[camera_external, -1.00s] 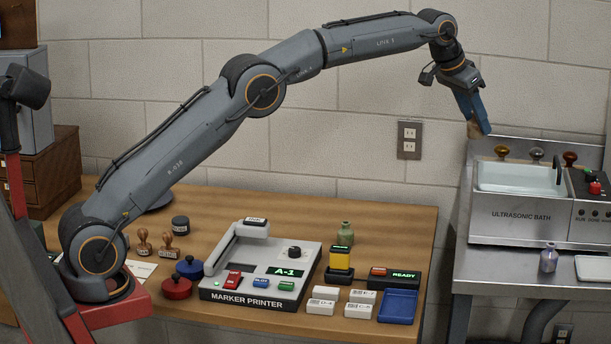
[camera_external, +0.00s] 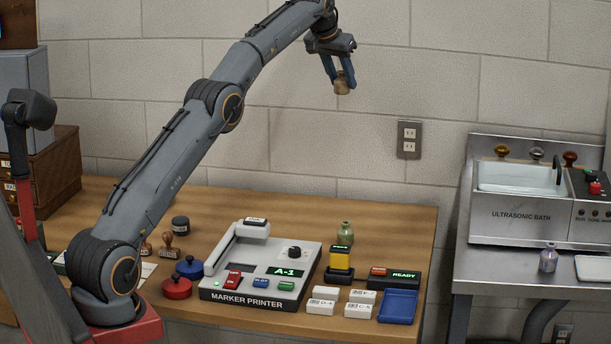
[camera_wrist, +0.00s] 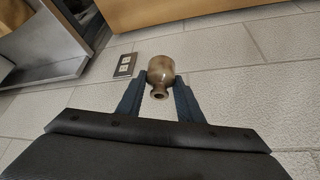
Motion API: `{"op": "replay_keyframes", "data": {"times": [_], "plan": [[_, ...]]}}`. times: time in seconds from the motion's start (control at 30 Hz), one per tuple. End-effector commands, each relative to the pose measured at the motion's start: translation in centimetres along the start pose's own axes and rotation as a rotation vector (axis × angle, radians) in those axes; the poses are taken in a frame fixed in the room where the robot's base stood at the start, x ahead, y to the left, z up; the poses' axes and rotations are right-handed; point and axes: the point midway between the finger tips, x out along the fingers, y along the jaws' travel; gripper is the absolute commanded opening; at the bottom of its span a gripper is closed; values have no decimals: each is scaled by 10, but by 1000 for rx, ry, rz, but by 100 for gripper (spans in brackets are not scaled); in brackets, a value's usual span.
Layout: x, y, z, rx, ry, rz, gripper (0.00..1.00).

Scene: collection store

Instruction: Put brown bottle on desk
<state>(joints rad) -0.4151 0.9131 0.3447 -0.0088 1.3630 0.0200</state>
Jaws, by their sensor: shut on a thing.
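My gripper (camera_external: 338,78) is shut on the brown bottle (camera_external: 343,83) and holds it in the air in front of the wall, well above the desk. In the wrist view the brown bottle (camera_wrist: 161,72) sits between the two blue fingers of my gripper (camera_wrist: 160,88), its neck and open mouth toward the camera. The wooden desk (camera_external: 400,222) fills the lower middle of the external view. In the wrist view the desk (camera_wrist: 190,8) shows as a brown strip at the top.
On the desk stand a marker printer (camera_external: 262,285), a green bottle (camera_external: 346,232), a blue tray (camera_external: 398,306), white label boxes, a red and a blue pot and stamps. A metal bench with an ultrasonic bath (camera_external: 520,214) and a purple bottle (camera_external: 548,258) is at right. The desk's back right is clear.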

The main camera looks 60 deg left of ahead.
Motion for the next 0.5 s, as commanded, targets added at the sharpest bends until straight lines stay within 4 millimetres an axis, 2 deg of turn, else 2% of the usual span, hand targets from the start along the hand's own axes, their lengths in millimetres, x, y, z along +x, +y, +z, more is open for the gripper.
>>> {"op": "replay_keyframes", "data": {"times": [0.03, 0.1, 0.37, 0.5], "plan": [[1, -16, 0, -16, 1, -9, 9], [0, -31, 1, -31, 2, -18, 9], [-2, -80, 6, -80, 2, -46, 9], [5, -77, 8, -77, -1, -44, 9]]}}
